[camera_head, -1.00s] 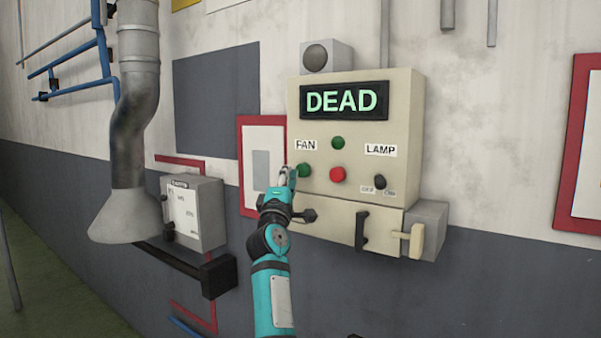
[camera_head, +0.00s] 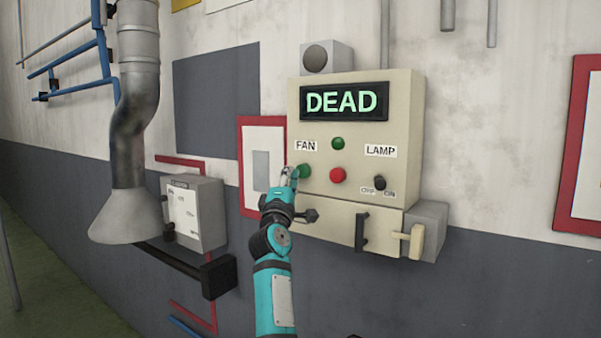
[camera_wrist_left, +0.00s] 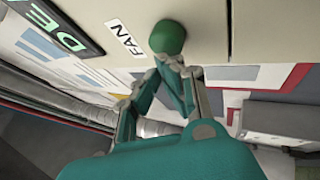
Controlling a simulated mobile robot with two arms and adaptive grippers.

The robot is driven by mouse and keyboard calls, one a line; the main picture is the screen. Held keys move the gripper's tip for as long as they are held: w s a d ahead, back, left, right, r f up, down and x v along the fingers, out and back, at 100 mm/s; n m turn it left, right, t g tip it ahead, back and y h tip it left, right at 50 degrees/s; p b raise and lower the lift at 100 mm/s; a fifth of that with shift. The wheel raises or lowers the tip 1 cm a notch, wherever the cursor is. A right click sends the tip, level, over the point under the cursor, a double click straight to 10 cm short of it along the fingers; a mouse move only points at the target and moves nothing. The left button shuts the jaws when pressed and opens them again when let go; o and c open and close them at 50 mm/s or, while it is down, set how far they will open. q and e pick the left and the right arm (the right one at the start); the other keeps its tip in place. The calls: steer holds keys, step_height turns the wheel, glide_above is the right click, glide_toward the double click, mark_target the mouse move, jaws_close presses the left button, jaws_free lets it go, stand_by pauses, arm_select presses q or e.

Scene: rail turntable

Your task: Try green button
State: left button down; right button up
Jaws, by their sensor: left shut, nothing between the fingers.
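A beige control box (camera_head: 405,110) on the wall has a display (camera_head: 344,101) reading DEAD in green. A green button (camera_head: 304,171) sits under the FAN label (camera_head: 306,146). A second, smaller green button (camera_head: 338,143) is above a red button (camera_head: 337,175). My left gripper (camera_head: 290,172) is shut and empty, with its fingertips right beside the FAN green button. In the left wrist view the fingertips (camera_wrist_left: 170,66) are at the edge of the green button (camera_wrist_left: 168,37); I cannot tell whether they touch it. My right gripper is not in view.
A LAMP switch (camera_head: 379,183) with OFF and ON labels is on the right of the box. Dark and cream handles (camera_head: 362,232) stick out below. A grey box (camera_head: 195,212) and a duct hood (camera_head: 127,215) are on the left wall.

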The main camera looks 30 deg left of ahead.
arm_select(q)
steer(key=shift+w, duration=0.55)
stand_by(0.7)
steer(key=shift+s, duration=0.8)
steer(key=shift+s+p, duration=0.1)
steer(key=shift+p, duration=0.2)
steer(key=shift+s+a+p, duration=0.2)
steer(key=shift+s+p, duration=0.25)
steer(key=shift+s, duration=1.95)
